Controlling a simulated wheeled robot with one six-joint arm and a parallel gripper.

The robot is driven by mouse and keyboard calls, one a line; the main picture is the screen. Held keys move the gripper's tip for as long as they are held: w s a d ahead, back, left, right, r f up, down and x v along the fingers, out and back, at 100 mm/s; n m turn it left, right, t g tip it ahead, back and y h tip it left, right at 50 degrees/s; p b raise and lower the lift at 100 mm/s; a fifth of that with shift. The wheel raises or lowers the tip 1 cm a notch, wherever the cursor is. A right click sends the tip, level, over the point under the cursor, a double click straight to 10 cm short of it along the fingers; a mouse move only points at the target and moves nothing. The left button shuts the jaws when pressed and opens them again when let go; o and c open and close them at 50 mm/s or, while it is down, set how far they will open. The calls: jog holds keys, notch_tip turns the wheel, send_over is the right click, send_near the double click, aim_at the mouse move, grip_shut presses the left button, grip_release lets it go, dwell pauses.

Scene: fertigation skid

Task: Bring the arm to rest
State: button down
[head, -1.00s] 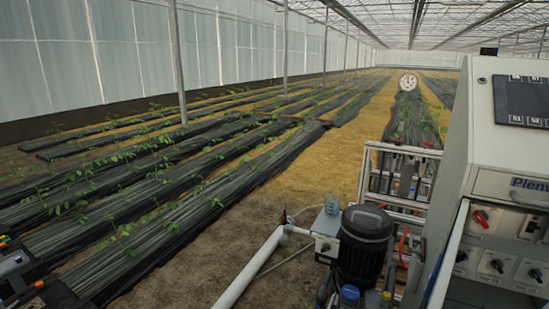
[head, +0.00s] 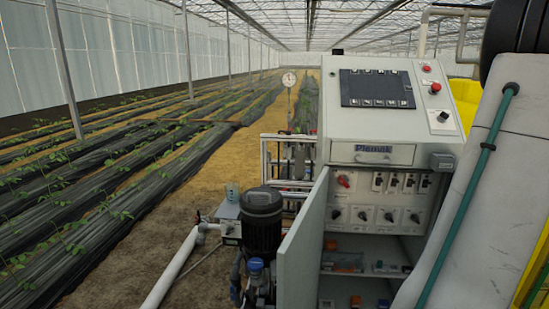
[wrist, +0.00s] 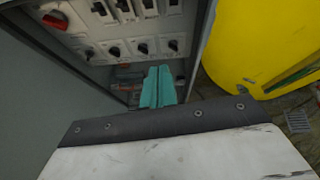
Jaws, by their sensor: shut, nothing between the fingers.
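My gripper (wrist: 158,87) shows in the wrist view as two teal fingers lying together, with nothing between them. It points toward the open lower part of the control cabinet, below the rows of switches (wrist: 145,47). How far it is from the shelves I cannot tell. In the head view a white link of my arm with a teal cable stands at the right edge. The gripper itself is not visible there.
The grey control cabinet (head: 372,125) has its door (head: 303,250) open and small items on its shelves. A black pump (head: 262,220) and white pipe (head: 172,268) stand left of it. A yellow tank (wrist: 262,45) is close on the right. Planted rows lie at far left.

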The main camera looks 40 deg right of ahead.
jog(key=w+a+r+n+g+y, duration=0.1)
jog(key=w+a+n+y, duration=0.3)
jog(key=a+n, duration=0.45)
jog(key=w+a+r+n+y, duration=0.1)
jog(key=w+a+n+y, duration=0.4)
jog(key=a, duration=0.7)
jog(key=w+a+r+n+g+y, duration=0.1)
jog(key=w+a+n+y, duration=0.15)
jog(key=a+n, duration=0.65)
jog(key=s+a+r+n+g+h, duration=0.1)
jog(key=s+a+n+g, duration=0.1)
jog(key=a+n, duration=0.4)
jog(key=s+a+r+n+g+h, duration=0.1)
jog(key=s+a+n, duration=0.3)
jog(key=a, duration=0.9)
jog(key=s+a+r+n+g+h, duration=0.1)
jog(key=s+a+r+n+g, duration=0.1)
jog(key=a+n, duration=0.7)
jog(key=shift+s+a+r+n+g+h, duration=0.15)
jog(key=shift+s+r+n+g+h, duration=0.25)
jog(key=shift+r+n, duration=0.35)
